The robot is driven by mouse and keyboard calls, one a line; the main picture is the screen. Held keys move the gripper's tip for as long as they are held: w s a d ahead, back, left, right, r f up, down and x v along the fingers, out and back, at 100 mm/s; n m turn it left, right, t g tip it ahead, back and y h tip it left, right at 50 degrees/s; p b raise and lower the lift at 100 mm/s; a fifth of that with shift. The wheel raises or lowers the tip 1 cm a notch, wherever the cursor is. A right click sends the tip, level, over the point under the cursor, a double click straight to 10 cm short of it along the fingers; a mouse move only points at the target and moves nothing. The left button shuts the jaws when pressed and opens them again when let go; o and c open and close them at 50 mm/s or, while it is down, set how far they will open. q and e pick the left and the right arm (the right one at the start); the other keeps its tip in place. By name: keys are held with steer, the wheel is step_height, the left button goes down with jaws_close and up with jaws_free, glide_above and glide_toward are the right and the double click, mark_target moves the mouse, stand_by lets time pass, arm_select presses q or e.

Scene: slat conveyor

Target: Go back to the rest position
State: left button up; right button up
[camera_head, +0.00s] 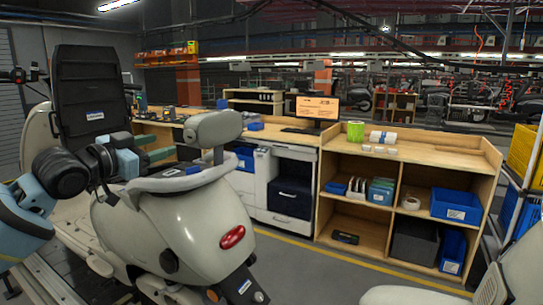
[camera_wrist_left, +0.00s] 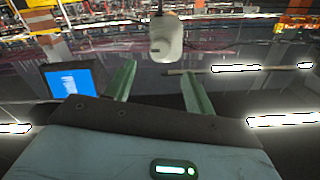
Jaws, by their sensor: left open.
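My left gripper (camera_head: 158,147) reaches in from the left in the head view, above the seat area of a cream scooter (camera_head: 190,225). Its two green fingers stand apart with nothing between them. The left wrist view also shows these fingers (camera_wrist_left: 159,74) apart and empty. The scooter has a grey padded backrest (camera_head: 212,127) to the right of the gripper and a red tail light (camera_head: 232,237). A black case (camera_head: 92,95) stands upright behind my left arm. My right gripper is not in view.
A wooden shelf unit (camera_head: 330,165) with blue bins (camera_head: 456,205) stands at the right. A green cup (camera_head: 356,131) is on its top. A white cabinet (camera_head: 266,180) stands beside it. Another pale body (camera_head: 415,297) shows at the lower right. Floor is clear between.

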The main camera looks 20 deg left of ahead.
arm_select(q)
step_height(320, 180, down, 28)
steer(key=d+n+g+y, duration=0.1)
steer(key=d+n+g, duration=0.1)
steer(key=g, duration=0.1)
steer(key=s+d+f+g, duration=0.1)
steer(key=s+d+f, duration=0.35)
steer(key=f, duration=0.55)
steer(key=s+d+f+g, duration=0.2)
steer(key=s+d+f, duration=0.25)
steer(key=f, duration=0.45)
steer(key=s+d+f+g, duration=0.1)
steer(key=s+d+f, duration=0.6)
steer(key=s+d, duration=0.2)
steer(key=s+d+f+g+h, duration=0.1)
steer(key=s+d+f, duration=0.5)
steer(key=s+d, duration=0.3)
steer(key=shift+d+f, duration=0.35)
steer(key=shift+f, duration=0.05)
